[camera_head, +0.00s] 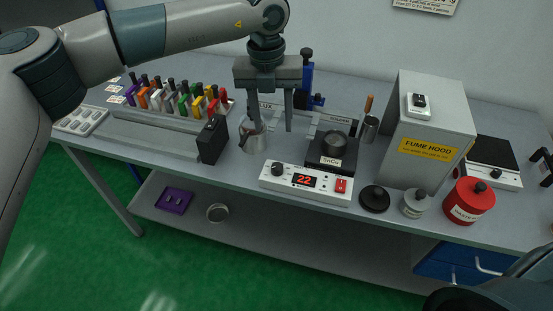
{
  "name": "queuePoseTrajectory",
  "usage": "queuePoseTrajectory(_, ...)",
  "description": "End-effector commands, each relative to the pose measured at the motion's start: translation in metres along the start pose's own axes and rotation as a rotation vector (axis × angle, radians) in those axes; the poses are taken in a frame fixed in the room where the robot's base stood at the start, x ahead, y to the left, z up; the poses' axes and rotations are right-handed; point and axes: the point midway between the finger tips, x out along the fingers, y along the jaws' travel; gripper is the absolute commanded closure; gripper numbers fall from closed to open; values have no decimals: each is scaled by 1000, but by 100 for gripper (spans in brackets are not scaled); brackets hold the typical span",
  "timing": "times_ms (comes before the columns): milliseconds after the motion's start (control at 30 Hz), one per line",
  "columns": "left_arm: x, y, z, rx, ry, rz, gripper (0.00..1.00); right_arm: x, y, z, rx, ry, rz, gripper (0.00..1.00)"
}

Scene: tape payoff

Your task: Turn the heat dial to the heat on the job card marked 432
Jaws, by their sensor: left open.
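A white control box (305,182) stands near the bench's front edge. It has a black dial (278,169) at its left, a red display (304,181) reading 22 and a red switch (341,186) at its right. My left gripper (271,122) is open and points down, above and behind the dial, apart from it. One finger is in front of or near a metal pitcher (253,138); I cannot tell whether they touch. Small cards (115,99) lie at the bench's left end; their text is too small to read, and no 432 is legible. My right gripper is out of view.
A dark hot plate (331,151) labelled SnCu is just behind the control box. A black block (212,139) stands left of the pitcher. The fume hood (428,130), a black lid (374,199) and a red waste can (468,201) are to the right. Coloured-handled items (171,101) fill a rack.

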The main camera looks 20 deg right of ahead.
Motion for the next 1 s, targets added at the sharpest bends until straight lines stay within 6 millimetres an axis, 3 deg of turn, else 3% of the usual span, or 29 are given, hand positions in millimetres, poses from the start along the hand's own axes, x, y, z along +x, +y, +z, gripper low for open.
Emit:
queuePoseTrajectory(100, 18, 0, -1, 0, 4, 0, 56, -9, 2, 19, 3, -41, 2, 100)
queuePoseTrajectory(200, 36, 0, -1, 0, 4, 0, 56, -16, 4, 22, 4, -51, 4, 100)
queuePoseTrajectory(700, 122, -1, -1, -2, 2, -1, 56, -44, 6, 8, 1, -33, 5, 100)
queuePoseTrajectory(1000, 144, 0, 0, 0, 0, 0, 56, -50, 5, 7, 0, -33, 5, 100)
